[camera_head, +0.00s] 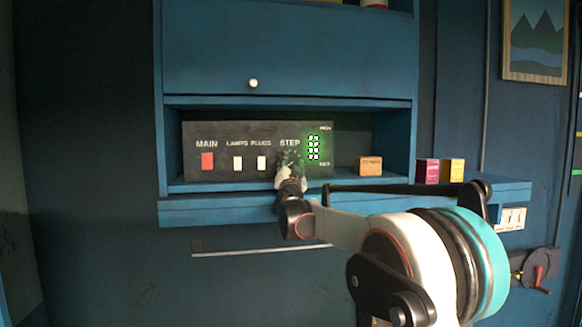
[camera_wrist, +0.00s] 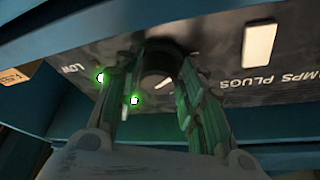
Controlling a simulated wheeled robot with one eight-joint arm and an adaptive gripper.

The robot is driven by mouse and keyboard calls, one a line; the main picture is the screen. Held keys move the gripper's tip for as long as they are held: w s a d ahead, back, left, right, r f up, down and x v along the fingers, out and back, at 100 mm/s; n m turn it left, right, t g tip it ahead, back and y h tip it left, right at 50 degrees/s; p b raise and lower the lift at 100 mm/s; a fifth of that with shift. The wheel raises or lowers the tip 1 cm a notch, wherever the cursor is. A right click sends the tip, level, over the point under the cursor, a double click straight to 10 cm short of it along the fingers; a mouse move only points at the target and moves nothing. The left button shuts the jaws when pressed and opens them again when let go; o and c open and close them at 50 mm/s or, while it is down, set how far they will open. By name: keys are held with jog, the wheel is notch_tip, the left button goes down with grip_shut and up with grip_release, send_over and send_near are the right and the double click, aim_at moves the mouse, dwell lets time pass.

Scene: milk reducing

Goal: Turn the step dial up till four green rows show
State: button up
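The dark control panel (camera_head: 222,167) sits in the blue cabinet's open shelf. The step dial is hidden behind my gripper (camera_head: 289,165) in the head view. In the wrist view the black round dial (camera_wrist: 158,75) lies between the two fingertips of my gripper (camera_wrist: 162,72), which stand on either side of it. I cannot tell whether the fingers touch it. The display column (camera_head: 313,148) right of the dial shows several lit rows with green glow; their exact number is unclear. Two green lights (camera_wrist: 134,100) show beside the left finger in the wrist view.
A red MAIN switch (camera_head: 208,161) and two white switches (camera_head: 238,163) are left of the dial. An orange box (camera_head: 369,166) stands right of the panel. Magenta (camera_head: 427,171) and yellow (camera_head: 453,170) boxes stand farther right. The cabinet door (camera_head: 300,60) is above.

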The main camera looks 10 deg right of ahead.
jog(key=shift+o, duration=1.3)
jog(key=shift+r, duration=0.15)
jog(key=shift+w+d, duration=0.1)
jog(key=shift+w, duration=0.05)
jog(key=shift+f, duration=0.2)
jog(key=v, duration=1.2)
jog(key=shift+r, duration=0.1)
